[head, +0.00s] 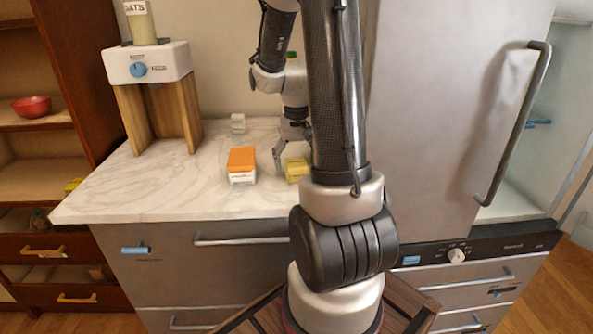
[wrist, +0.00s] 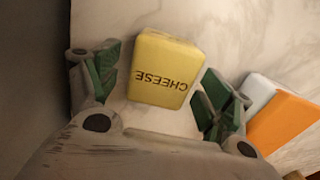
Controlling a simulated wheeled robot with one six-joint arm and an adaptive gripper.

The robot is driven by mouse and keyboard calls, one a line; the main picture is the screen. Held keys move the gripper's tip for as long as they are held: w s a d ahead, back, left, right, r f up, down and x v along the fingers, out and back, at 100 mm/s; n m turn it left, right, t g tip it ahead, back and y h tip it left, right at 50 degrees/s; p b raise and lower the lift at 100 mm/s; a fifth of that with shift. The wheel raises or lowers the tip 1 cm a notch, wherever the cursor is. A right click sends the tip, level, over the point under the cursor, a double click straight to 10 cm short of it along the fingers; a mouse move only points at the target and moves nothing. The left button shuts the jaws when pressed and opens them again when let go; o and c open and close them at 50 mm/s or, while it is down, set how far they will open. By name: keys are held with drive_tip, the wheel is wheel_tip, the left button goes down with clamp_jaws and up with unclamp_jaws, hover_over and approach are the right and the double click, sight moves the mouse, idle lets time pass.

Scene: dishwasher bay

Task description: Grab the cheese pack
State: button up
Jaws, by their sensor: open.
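The cheese pack (wrist: 163,70) is a yellow block with "CHEESE" printed on it. In the wrist view it lies on the marble counter between my two spread green-padded fingers. In the head view the cheese pack (head: 296,169) is on the counter, partly hidden by my arm. My gripper (wrist: 158,92) is open around it, with a gap visible on the left and a narrower one on the right. In the head view my gripper (head: 290,158) hangs fingers down over the pack.
An orange and white box (head: 242,165) stands just left of the cheese pack; it also shows in the wrist view (wrist: 282,118). A small pale box (head: 238,123) is farther back. A dispenser on wooden legs (head: 147,62) stands at left, a grey fridge (head: 425,110) at right.

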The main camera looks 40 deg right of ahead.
drive_tip(key=shift+f, duration=0.35)
drive_tip(key=c, duration=1.3)
drive_tip(key=shift+o, duration=0.2)
drive_tip(key=shift+r, duration=0.1)
